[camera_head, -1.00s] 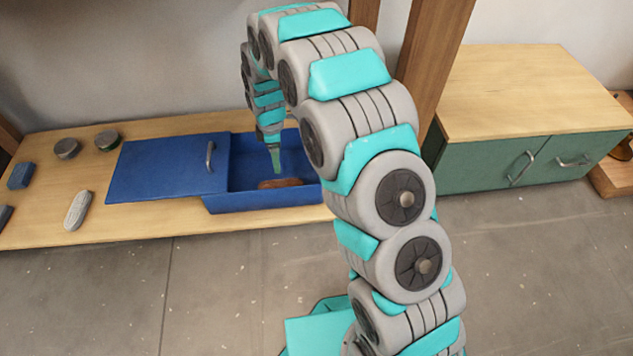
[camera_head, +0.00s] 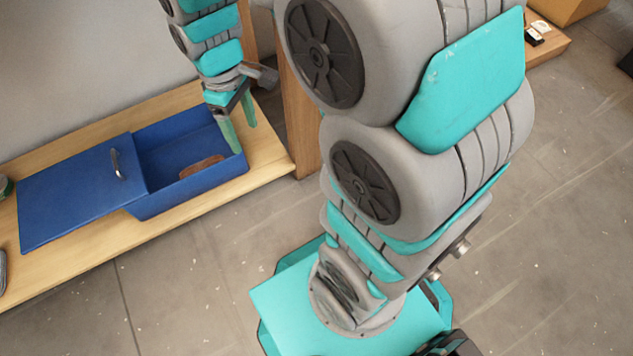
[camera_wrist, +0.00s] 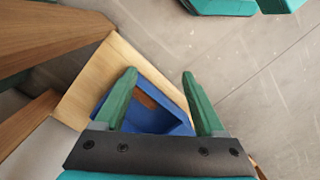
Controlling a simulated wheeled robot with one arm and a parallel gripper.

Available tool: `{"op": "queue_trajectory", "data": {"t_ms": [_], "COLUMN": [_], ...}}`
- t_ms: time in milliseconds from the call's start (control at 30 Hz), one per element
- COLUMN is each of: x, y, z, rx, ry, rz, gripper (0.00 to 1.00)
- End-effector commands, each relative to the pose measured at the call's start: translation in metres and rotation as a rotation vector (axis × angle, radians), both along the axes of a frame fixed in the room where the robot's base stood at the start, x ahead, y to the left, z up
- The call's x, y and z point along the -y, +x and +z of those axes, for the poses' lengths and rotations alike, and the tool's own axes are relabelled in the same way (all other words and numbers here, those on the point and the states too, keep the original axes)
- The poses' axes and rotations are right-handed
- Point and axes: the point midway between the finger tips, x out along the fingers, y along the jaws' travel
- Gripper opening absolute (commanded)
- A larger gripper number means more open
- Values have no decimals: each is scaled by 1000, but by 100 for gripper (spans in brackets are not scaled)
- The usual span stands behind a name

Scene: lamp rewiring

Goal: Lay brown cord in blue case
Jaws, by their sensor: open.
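The blue case (camera_head: 190,196) stands on the wooden shelf, with its blue lid (camera_head: 75,195) slid to the left and the right part open. The brown cord (camera_head: 201,166) lies inside the open part, on the case floor. My gripper (camera_head: 243,138) is open and empty, above the right end of the case. In the wrist view, the green fingers (camera_wrist: 158,85) are spread apart with nothing between them. The blue case (camera_wrist: 172,97) shows beyond and between them, with a bit of the brown cord (camera_wrist: 147,101) inside.
The wooden shelf (camera_head: 265,155) has bare room right of the case. A brown wooden post (camera_head: 297,120) rises at the shelf's right end. A green-and-dark round item (camera_head: 5,187) is at the left edge. Grey floor lies in front.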

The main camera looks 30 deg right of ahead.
Motion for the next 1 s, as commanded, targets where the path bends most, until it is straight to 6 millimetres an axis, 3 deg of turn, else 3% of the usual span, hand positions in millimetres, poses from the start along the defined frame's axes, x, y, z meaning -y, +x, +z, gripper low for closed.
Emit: {"op": "queue_trajectory", "data": {"t_ms": [200,500,700,1000], "x": [24,42,45,45], "y": [-78,-172,-198,-201], "z": [28,40,40,40], "rx": [-19,-48,-59,-61], "ry": [-24,-59,-71,-72], "rz": [-256,-566,-655,-665], "gripper": [72,72,72,72]}}
